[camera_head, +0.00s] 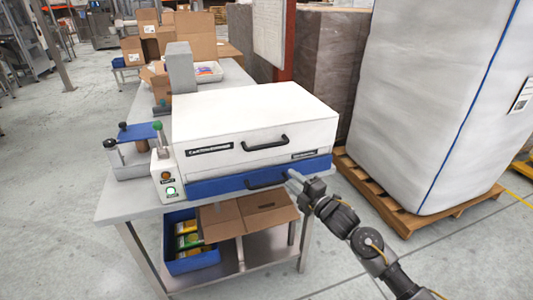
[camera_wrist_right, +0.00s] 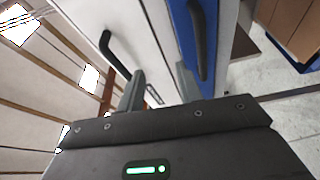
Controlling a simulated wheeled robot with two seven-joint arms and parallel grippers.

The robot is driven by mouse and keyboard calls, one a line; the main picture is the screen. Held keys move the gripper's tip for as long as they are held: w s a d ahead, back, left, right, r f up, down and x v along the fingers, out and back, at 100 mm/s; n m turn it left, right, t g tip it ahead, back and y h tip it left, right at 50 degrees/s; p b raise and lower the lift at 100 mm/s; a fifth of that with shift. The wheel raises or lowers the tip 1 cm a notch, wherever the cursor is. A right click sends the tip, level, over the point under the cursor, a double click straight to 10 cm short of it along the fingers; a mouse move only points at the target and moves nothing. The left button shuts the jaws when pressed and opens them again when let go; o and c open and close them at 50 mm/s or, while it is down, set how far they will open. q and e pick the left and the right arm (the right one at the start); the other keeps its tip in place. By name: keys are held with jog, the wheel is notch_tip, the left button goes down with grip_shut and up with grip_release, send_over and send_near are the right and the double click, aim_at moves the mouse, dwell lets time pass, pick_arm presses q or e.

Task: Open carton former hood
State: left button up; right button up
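The carton former (camera_head: 255,120) stands on a grey bench, with its white hood (camera_head: 250,105) down. A black bar handle (camera_head: 264,143) sits on the hood's front, and it also shows in the right wrist view (camera_wrist_right: 120,50). Below is a blue front panel (camera_head: 220,186) with its own black handle (camera_head: 267,181), also in the wrist view (camera_wrist_right: 198,45). My right gripper (camera_head: 291,177) is at the right part of the blue panel, below and right of the hood handle. In the wrist view its fingers (camera_wrist_right: 160,85) are apart with nothing between them. My left gripper is out of view.
A control post (camera_head: 165,178) with a lit green button stands at the machine's left. An open cardboard box (camera_head: 248,214) and a blue bin (camera_head: 192,258) sit on the lower shelf. A wrapped pallet load (camera_head: 430,100) stands close on the right. Cartons (camera_head: 180,35) are behind.

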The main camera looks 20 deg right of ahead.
aim_at(269, 147)
notch_tip(269, 147, up, 7)
jog(key=s+a+n+y, duration=0.1)
jog(key=a+n+y, duration=0.1)
jog(key=n, duration=0.1)
jog(key=shift+t, duration=0.3)
jog(key=p+x, duration=0.2)
jog(key=x, duration=0.8)
jog(key=shift+w+r, duration=0.1)
jog(key=shift+w, duration=0.25)
grip_shut()
